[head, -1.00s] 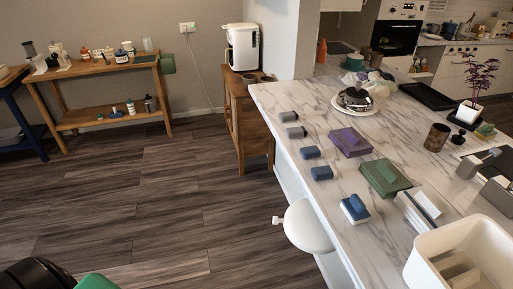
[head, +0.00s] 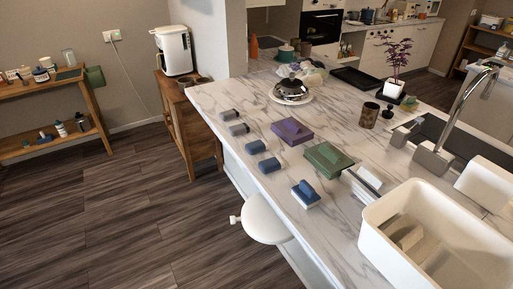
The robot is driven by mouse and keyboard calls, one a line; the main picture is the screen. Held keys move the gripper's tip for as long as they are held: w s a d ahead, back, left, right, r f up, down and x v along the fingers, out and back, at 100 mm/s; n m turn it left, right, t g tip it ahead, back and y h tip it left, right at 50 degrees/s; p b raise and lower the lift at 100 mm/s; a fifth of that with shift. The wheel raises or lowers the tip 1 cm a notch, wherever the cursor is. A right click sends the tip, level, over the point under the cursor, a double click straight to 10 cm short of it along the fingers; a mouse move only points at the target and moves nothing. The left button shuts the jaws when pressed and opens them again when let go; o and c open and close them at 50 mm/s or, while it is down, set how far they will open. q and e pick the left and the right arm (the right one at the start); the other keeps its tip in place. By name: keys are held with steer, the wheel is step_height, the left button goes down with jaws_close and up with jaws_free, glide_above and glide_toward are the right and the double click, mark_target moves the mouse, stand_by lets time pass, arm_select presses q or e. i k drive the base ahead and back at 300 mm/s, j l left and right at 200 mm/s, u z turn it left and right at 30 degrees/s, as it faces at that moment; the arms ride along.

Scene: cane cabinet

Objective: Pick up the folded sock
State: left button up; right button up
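I cannot pick out a folded sock for certain. Several small rolled or folded pieces lie in a row along the left edge of the marble counter (head: 330,200): a grey one (head: 230,114), another grey one (head: 238,129), a blue one (head: 255,147) and a dark blue one (head: 269,165). They are too small to tell whether they are socks. A folded purple item (head: 291,130) and a folded green item (head: 328,159) lie to their right. Neither of my grippers shows in the head view.
A white bin (head: 375,240) stands at the counter's front right, near a blue-and-white brush-like item (head: 305,194). A white stool (head: 264,220) stands against the counter's left side. A wooden cabinet (head: 203,143) carries a white appliance (head: 173,50). The floor at left is clear.

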mark_target(252, 147)
steer(key=i+j, duration=0.15)
steer(key=j, duration=0.15)
steer(key=i+j, duration=0.15)
steer(key=j, duration=0.15)
steer(key=i+j, duration=0.15)
steer(key=j, duration=0.15)
steer(key=i+j, duration=0.1)
steer(key=j, duration=0.2)
